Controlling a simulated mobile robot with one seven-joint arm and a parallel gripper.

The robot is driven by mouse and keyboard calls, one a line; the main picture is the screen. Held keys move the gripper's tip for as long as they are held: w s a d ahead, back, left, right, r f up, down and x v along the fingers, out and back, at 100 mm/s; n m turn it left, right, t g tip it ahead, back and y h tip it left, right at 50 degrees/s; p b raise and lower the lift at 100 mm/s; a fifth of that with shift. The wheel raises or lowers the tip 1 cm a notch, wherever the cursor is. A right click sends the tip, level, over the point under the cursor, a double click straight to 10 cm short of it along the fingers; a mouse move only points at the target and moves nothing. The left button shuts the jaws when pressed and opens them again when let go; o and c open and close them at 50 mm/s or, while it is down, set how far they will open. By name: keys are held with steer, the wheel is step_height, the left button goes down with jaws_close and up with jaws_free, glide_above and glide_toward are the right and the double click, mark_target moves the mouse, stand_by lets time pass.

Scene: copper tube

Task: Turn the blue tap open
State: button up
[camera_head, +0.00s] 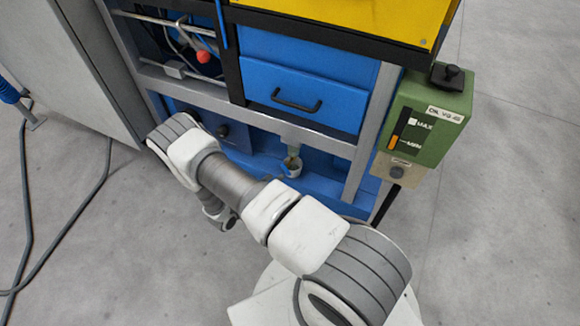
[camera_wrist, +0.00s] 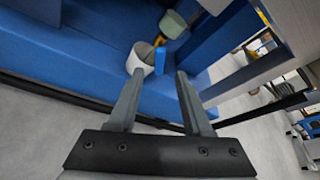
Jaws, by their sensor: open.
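In the wrist view the blue tap handle (camera_wrist: 160,61) is a small upright blue plate on a brass-coloured valve (camera_wrist: 160,40), below a grey-green round fitting (camera_wrist: 173,25). A white cup (camera_wrist: 138,62) is just left of the handle. My gripper (camera_wrist: 160,78) is open and empty, its two fingers pointing towards the tap. The handle appears between the fingertips and a little beyond them, with no clear contact. In the head view the cup (camera_head: 292,168) and grey-green fitting (camera_head: 292,147) show under the blue drawer.
A grey frame post (camera_head: 372,132) and a green box (camera_head: 430,115) stand right of the tap. The blue drawer (camera_head: 305,92) is above it. A blue ledge (camera_wrist: 80,55) lies around the cup. Open grey floor (camera_head: 500,240) is at the right.

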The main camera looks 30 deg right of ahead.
mark_target(286, 169)
steer(key=b+x, duration=0.2)
steer(key=x, duration=0.8)
steer(key=shift+w+d+f+b, duration=0.2)
steer(key=shift+w+d+b, duration=0.1)
steer(key=shift+b, duration=0.1)
jaws_close()
steer(key=shift+s, duration=0.1)
